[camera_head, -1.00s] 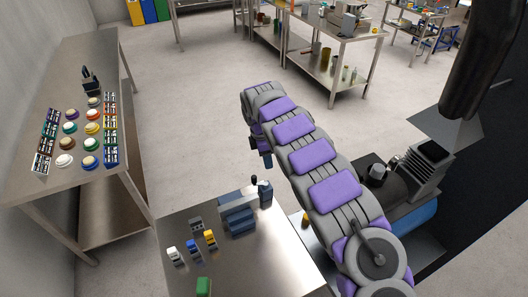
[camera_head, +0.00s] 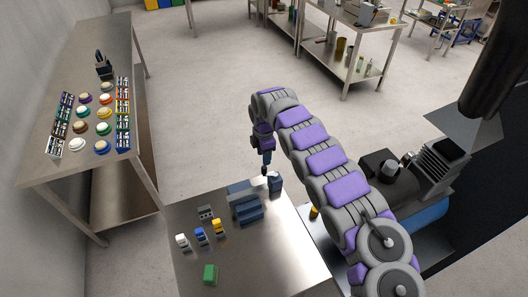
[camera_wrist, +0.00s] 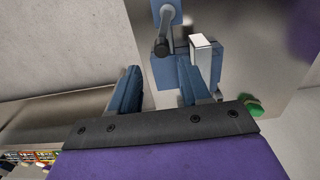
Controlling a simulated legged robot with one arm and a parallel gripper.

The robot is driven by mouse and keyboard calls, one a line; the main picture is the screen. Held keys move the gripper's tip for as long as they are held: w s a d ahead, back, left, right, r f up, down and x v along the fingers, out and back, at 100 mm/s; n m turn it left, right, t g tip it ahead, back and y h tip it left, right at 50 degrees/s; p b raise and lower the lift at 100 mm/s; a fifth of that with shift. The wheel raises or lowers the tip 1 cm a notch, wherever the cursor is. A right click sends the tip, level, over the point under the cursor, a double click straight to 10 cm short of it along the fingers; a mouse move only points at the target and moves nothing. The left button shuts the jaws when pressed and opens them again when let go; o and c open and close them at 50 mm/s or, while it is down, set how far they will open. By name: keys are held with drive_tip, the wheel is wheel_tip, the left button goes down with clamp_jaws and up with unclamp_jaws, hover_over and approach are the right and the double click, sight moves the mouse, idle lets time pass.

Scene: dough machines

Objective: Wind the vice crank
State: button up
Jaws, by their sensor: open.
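The blue vice (camera_head: 246,211) sits at the far edge of the near metal table. Its crank end (camera_head: 274,182) is at its right, close under my gripper (camera_head: 266,162). In the wrist view, the grey crank arm (camera_wrist: 168,22) ends in a black knob (camera_wrist: 161,48). The blue vice body (camera_wrist: 162,74) shows beyond the fingers. My gripper (camera_wrist: 158,67) is open, with its two blue fingers apart. The knob lies ahead of the gap between the fingertips, apparently not gripped. The right finger hides part of the vice.
The near table (camera_head: 250,262) holds small white, blue and yellow items (camera_head: 200,234) and a green block (camera_head: 210,273). A long bench (camera_head: 88,57) with coloured round items stands at left. A dark machine (camera_head: 395,178) is at right. Open floor lies beyond the table.

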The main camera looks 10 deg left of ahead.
drive_tip(key=b, duration=0.2)
hover_over(271, 176)
drive_tip(key=a, duration=0.3)
drive_tip(key=shift+w+f, duration=0.15)
drive_tip(key=shift+f, duration=2.95)
drive_tip(key=shift+r, duration=0.15)
drive_tip(key=shift+d, duration=0.1)
drive_tip(key=shift+c, duration=0.4)
